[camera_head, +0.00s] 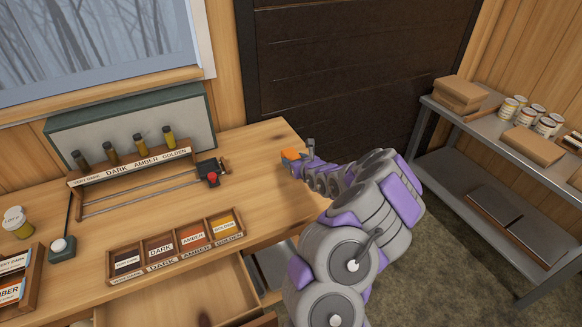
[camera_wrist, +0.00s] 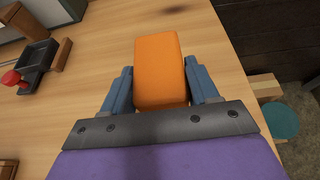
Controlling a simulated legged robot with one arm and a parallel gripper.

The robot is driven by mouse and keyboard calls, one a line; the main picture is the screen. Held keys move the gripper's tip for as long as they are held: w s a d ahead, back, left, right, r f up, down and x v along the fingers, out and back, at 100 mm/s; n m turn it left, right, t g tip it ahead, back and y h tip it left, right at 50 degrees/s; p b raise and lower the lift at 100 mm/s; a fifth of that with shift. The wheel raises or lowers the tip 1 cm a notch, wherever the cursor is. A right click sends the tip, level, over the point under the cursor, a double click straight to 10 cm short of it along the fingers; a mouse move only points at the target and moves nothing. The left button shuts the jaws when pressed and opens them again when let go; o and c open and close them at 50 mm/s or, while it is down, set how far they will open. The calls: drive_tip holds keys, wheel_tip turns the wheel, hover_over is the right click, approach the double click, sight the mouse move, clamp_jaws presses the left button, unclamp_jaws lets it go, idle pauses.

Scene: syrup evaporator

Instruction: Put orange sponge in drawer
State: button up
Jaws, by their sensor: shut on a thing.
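The orange sponge (camera_wrist: 160,70) is a rounded block between the two blue fingers of my gripper (camera_wrist: 160,85) in the wrist view. My gripper is shut on it, over or on the right part of the wooden desk top; I cannot tell whether the sponge touches the wood. In the head view the sponge (camera_head: 290,154) shows small at the end of my grey and purple arm, near the desk's right edge. The drawer (camera_head: 185,295) is open at the front of the desk, below the labelled tray. The part of its inside that shows looks empty apart from a dark spot.
A wooden tray (camera_head: 178,268) with labelled compartments sits at the desk's front edge, above the drawer. A rack with bottles (camera_head: 128,165) and a small black device with a red knob (camera_head: 212,179) stand behind. A metal shelf (camera_head: 480,124) with cans and boxes is at right.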

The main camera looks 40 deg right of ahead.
drive_tip(key=shift+w+d+f, duration=0.35)
drive_tip(key=shift+w+d, duration=0.4)
drive_tip(key=shift+w, duration=0.25)
drive_tip(key=shift+w+a+r, duration=0.2)
drive_tip(key=shift+a+r, duration=0.05)
drive_tip(key=shift+a, duration=0.25)
drive_tip(key=f, duration=0.1)
drive_tip(key=f+b, duration=0.1)
drive_tip(key=f, duration=0.1)
drive_tip(key=shift+a+f, duration=0.2)
drive_tip(key=shift+a, duration=0.05)
drive_tip(key=shift+w+d+f, duration=0.1)
drive_tip(key=shift+d+f, duration=0.1)
drive_tip(key=shift+d, duration=0.2)
drive_tip(key=o, duration=0.8)
drive_tip(key=shift+d, duration=0.2)
drive_tip(key=shift+c, duration=0.2)
drive_tip(key=shift+o, duration=1.4)
drive_tip(key=shift+a+r, duration=0.1)
drive_tip(key=shift+a, duration=0.35)
drive_tip(key=shift+s+d+r, duration=0.15)
drive_tip(key=shift+s+r, duration=0.05)
drive_tip(key=shift+s, duration=0.25)
drive_tip(key=p+v, duration=0.3)
drive_tip(key=v, duration=0.8)
